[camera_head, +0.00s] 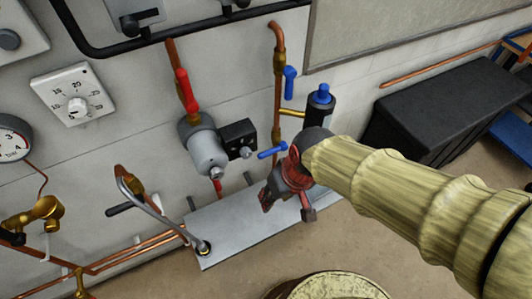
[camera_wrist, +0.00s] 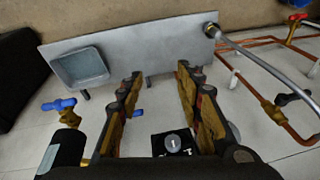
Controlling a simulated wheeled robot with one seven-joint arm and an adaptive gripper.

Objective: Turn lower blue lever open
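The lower blue lever (camera_head: 271,151) sticks out sideways, roughly across the vertical copper pipe (camera_head: 278,68), just above my gripper (camera_head: 287,202). Its valve body is hidden behind my wrist. In the wrist view only a short blue end of the lever (camera_wrist: 138,113) shows beside the left finger, on the inner side. My gripper (camera_wrist: 158,78) is open, its two fingers well apart with nothing held between them. I cannot tell whether a finger touches the lever. Another blue lever (camera_head: 289,82) sits higher on the same pipe and hangs down along it.
A black cylinder (camera_head: 319,108) with a blue top stands right of the pipe. A grey pump with a black box (camera_head: 238,136) is close on the left. A grey metal shelf (camera_head: 228,236) lies below. A black crate (camera_head: 440,110) stands right.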

